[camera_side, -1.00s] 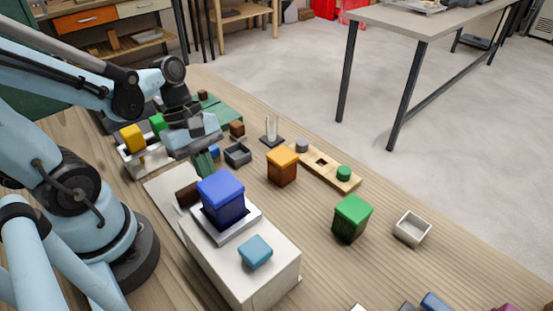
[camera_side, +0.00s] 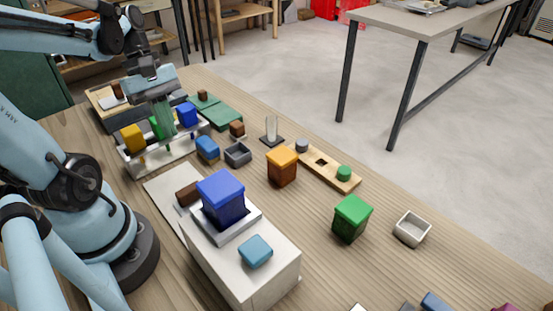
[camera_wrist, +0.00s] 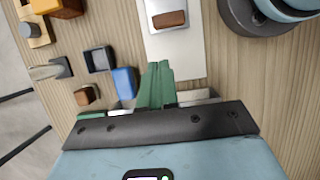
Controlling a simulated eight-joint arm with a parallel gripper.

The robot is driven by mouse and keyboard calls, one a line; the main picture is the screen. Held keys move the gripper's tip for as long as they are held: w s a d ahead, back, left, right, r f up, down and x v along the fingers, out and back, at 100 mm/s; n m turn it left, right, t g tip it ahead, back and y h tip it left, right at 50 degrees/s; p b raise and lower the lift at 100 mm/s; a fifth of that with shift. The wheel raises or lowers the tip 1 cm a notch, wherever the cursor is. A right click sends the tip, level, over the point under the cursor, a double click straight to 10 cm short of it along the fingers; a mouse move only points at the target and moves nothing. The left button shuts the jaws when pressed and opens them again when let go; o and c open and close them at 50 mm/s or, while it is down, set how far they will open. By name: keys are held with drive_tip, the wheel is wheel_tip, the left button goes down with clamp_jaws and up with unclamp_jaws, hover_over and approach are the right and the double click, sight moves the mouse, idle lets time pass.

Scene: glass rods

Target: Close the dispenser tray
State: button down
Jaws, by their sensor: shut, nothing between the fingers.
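The dispenser (camera_side: 255,285) is a pale box with a dark blue lidded hopper (camera_side: 221,200) on top. At its far-left end a brown piece (camera_side: 187,194) sits low over a white base plate (camera_side: 165,190). The wrist view shows this brown piece (camera_wrist: 169,19) on a pale tray (camera_wrist: 178,8) at the top of the picture; how far the tray sticks out is hard to tell. My gripper (camera_side: 164,130) has green fingers, shut and empty, above the block rack, behind the dispenser. In the wrist view its fingertips (camera_wrist: 160,66) point toward the tray, apart from it.
A rack (camera_side: 165,160) with yellow, green and blue blocks stands by my fingers. A blue block (camera_side: 207,148) and dark open box (camera_side: 237,154) lie to its right. Orange (camera_side: 282,166) and green (camera_side: 351,218) containers stand right of the dispenser. The base plate's near-left part is bare.

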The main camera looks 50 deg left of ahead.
sight(192, 184)
drive_tip(key=f, duration=0.2)
drive_tip(key=s+f, duration=0.1)
drive_tip(key=f, duration=0.5)
drive_tip(key=shift+s+f, duration=0.2)
drive_tip(key=shift+s, duration=0.1)
drive_tip(key=shift+d+f, duration=0.2)
drive_tip(key=shift+d, duration=1.95)
drive_tip(key=shift+d, duration=2.85)
drive_tip(key=shift+a, duration=0.15)
